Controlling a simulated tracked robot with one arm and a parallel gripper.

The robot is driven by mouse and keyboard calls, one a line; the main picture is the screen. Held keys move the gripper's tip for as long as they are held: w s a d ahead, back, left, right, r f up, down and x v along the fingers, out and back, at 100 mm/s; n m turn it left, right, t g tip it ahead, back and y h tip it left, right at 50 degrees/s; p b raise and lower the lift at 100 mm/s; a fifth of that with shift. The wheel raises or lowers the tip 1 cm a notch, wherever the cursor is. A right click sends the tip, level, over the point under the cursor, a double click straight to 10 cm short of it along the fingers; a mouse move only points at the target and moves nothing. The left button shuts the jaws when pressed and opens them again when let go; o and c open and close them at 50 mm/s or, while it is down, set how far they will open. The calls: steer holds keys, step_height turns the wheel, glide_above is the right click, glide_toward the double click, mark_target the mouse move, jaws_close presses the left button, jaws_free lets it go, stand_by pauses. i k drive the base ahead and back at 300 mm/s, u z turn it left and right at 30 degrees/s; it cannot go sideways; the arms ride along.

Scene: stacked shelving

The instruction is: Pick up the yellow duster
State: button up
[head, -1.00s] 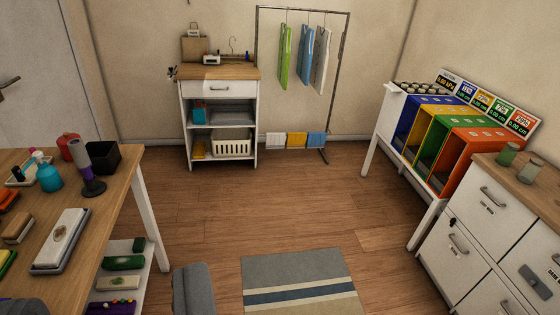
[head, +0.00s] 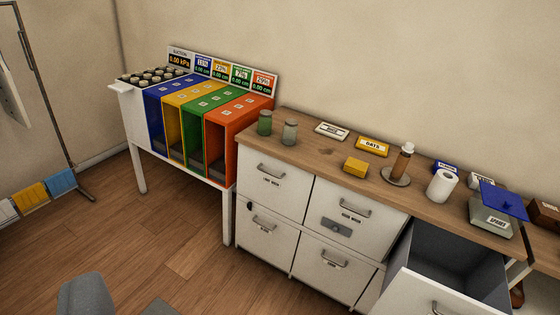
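A yellow cloth (head: 30,197) hangs on the low rail of the rack at the left edge, between a white cloth and a blue cloth. A small yellow block (head: 356,166) lies on the wooden counter; I cannot tell whether either of these is the duster. No gripper can be made out, and nothing is seen held.
The white cabinet (head: 272,182) has an open, grey-lined drawer (head: 450,262) at the lower right. Coloured bins (head: 232,142) stand left of it. A grey shape (head: 85,293) rises at the bottom left. Wooden floor (head: 170,225) is clear between rack and cabinet.

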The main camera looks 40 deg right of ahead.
mark_target(352, 166)
steer(key=z, duration=0.7)
steer(key=i, duration=1.05)
steer(key=z, duration=1)
steer(key=i, duration=1.3)
steer(key=z, duration=0.25)
